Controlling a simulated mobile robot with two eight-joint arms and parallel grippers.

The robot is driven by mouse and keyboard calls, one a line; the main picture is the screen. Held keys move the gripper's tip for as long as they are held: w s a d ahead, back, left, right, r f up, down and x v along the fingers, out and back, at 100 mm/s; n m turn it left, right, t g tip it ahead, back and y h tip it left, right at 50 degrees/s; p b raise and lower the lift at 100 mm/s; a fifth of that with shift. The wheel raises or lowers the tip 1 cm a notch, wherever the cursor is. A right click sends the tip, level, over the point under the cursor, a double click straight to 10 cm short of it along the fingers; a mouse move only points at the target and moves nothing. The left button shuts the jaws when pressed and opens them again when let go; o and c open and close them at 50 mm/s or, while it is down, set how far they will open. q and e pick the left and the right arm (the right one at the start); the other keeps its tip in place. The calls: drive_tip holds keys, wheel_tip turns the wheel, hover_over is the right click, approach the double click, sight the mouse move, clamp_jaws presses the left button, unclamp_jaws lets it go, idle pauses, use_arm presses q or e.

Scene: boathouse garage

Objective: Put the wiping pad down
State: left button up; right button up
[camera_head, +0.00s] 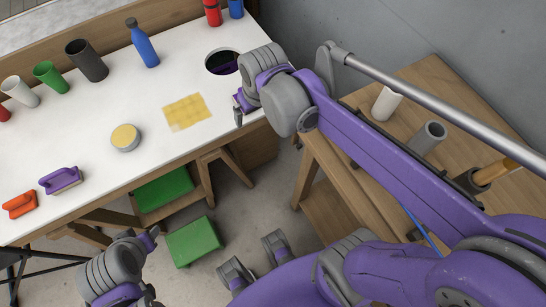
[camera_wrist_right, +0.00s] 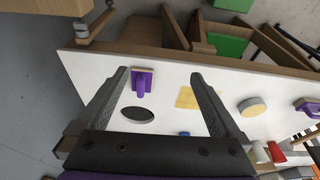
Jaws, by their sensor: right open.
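A wiping pad with a purple handle and a tan base (camera_wrist_right: 142,82) shows in the right wrist view on the white tabletop (camera_wrist_right: 90,78), close to its edge. My right gripper (camera_wrist_right: 161,98) is open, with one finger on each side of the pad and visible gaps between. In the head view my right gripper (camera_head: 239,108) is over the table's right end and hides most of the pad. My left gripper (camera_head: 150,266) is low in front of the table, away from the pad; its jaws do not show clearly.
A round hole (camera_head: 222,62) lies beside the pad. A yellow patch (camera_head: 187,112), a round yellow-topped tin (camera_head: 125,138), another purple-handled pad (camera_head: 60,180) and an orange one (camera_head: 20,204) are farther left. A blue bottle (camera_head: 143,44) and several cups stand behind. A wooden bench (camera_head: 430,75) stands right.

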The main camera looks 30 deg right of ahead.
drive_tip(key=s+a+f+t, duration=0.2)
drive_tip(key=s+f, duration=0.3)
drive_tip(key=s, duration=0.6)
drive_tip(key=shift+s+f, duration=0.2)
drive_tip(key=shift+f, duration=0.2)
